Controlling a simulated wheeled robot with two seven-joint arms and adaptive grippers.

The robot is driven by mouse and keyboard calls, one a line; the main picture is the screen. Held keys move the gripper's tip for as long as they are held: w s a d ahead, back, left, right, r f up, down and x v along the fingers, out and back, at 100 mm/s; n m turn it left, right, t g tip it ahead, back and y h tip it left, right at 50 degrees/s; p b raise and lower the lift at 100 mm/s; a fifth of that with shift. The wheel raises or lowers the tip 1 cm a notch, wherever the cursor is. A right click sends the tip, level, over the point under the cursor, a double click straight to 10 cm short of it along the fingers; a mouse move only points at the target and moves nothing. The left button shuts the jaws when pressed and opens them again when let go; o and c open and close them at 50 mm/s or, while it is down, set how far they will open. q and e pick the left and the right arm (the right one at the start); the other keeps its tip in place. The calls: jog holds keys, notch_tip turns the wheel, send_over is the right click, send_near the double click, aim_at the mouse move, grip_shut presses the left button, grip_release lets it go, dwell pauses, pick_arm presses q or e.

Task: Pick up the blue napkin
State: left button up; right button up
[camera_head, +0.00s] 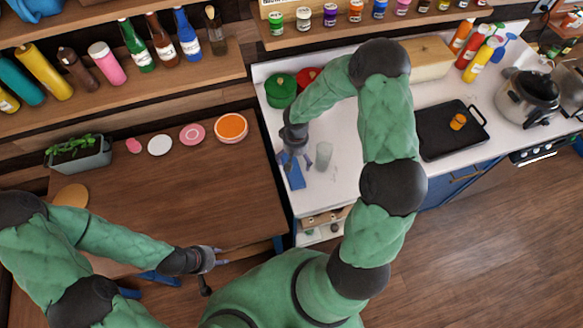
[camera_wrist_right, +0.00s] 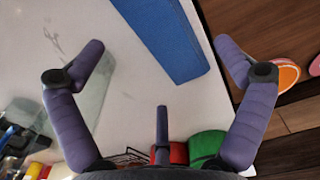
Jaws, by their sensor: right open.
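The blue napkin (camera_head: 296,178) lies flat on the white counter near its left edge. In the right wrist view the napkin (camera_wrist_right: 172,38) shows as a blue strip beyond and between the fingertips. My right gripper (camera_head: 294,156) is above the counter at the napkin's far end, partly covering it.
A clear glass (camera_head: 323,156) stands just right of the napkin, close to my right gripper. A green pot (camera_head: 280,90) and a red one (camera_head: 307,77) stand behind. A black tray (camera_head: 448,137) is further right. The wooden table (camera_head: 180,195) has free room.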

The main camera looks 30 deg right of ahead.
aim_at(295, 167)
jog(key=shift+f, duration=2.75)
jog(key=c, duration=1)
